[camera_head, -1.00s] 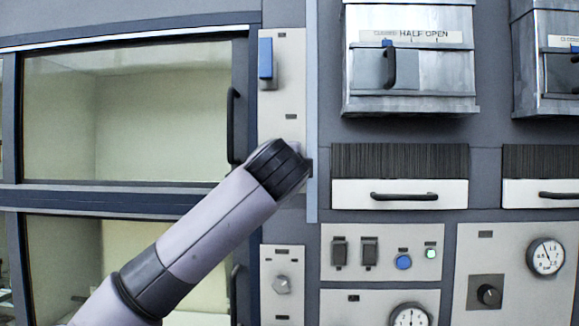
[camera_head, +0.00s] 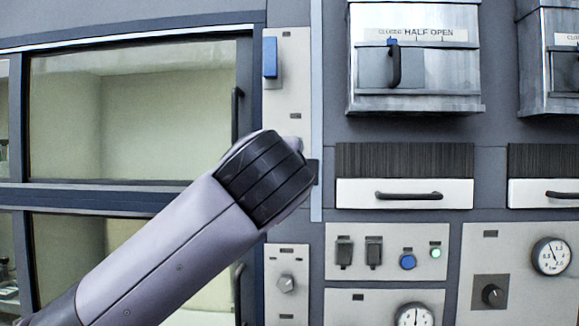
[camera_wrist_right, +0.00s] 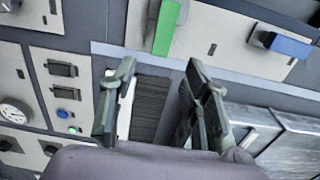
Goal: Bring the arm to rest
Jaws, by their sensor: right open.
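One of my arms crosses the camera_head view from the lower left, its dark end cap in front of the narrow pale panel (camera_head: 287,100). No gripper fingers show there. In the camera_wrist_right view my right gripper (camera_wrist_right: 158,72) is open, with nothing between its fingers. Behind the fingers are a ribbed dark strip (camera_wrist_right: 150,110) and part of a white drawer front. A green handle (camera_wrist_right: 164,27) and a blue handle (camera_wrist_right: 287,45) are beyond the fingertips, apart from them. The green handle does not show in the camera_head view. My left gripper is not seen.
A steel box (camera_head: 413,95) labelled half open is at upper right, above a white drawer (camera_head: 404,195). A blue handle (camera_head: 269,57) sits high on the panel. Glazed doors (camera_head: 150,120) fill the left. Switches and a gauge (camera_head: 551,256) are lower right.

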